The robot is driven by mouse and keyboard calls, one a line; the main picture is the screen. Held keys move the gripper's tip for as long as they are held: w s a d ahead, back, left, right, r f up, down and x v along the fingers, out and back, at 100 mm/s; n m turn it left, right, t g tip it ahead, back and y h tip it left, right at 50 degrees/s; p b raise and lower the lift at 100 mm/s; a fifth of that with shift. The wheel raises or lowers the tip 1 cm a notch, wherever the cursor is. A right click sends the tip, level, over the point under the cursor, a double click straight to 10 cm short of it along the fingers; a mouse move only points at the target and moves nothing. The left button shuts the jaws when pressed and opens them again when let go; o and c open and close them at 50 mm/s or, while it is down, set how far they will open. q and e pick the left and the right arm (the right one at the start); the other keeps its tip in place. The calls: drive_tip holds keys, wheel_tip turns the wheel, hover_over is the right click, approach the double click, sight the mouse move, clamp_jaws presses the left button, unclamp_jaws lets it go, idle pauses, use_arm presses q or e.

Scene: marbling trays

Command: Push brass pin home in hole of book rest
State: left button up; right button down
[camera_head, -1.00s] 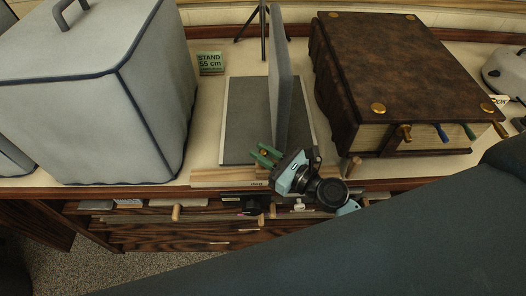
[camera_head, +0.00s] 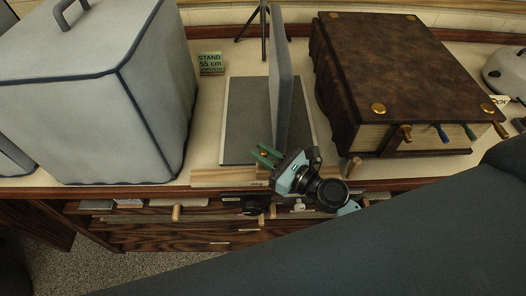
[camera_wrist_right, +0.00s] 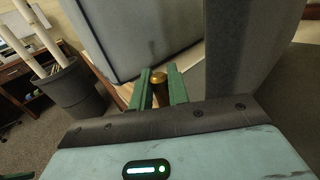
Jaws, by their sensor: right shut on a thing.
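The book rest has a flat grey base (camera_head: 245,115) with a pale wooden front edge and an upright grey panel (camera_head: 287,90). My right gripper (camera_head: 264,156) has green fingers and is at the front of the base, just left of the panel's near end. It is shut on the brass pin (camera_wrist_right: 159,77), whose rounded head shows between the fingertips in the right wrist view. The hole and the pin's lower end are hidden, so I cannot tell how deep the pin sits. My left gripper is not in view.
A grey fabric-covered box (camera_head: 75,105) stands left and a thick brown book (camera_head: 385,75) right. A green sign (camera_head: 210,63) and a dark tripod (camera_head: 263,22) are behind. Drawers with wooden knobs (camera_head: 177,213) lie below the table edge. A bin with rolls (camera_wrist_right: 68,88) shows in the wrist view.

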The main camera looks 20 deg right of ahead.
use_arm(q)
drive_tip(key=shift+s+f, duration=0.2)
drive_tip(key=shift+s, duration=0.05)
use_arm(e)
drive_tip(key=shift+s+f, duration=0.1)
drive_tip(key=shift+f, duration=0.2)
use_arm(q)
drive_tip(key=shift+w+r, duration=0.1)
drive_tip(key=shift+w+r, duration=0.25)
use_arm(e)
drive_tip(key=shift+r, duration=0.1)
use_arm(q)
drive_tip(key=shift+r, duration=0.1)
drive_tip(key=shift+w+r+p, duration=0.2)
drive_tip(key=shift+p, duration=0.1)
use_arm(e)
drive_tip(key=shift+r, duration=0.3)
idle(0.5)
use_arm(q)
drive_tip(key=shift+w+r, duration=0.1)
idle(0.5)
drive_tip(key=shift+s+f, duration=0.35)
use_arm(e)
drive_tip(key=shift+f, duration=0.45)
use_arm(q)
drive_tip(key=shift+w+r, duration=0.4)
use_arm(e)
drive_tip(key=shift+r, duration=0.15)
idle(0.3)
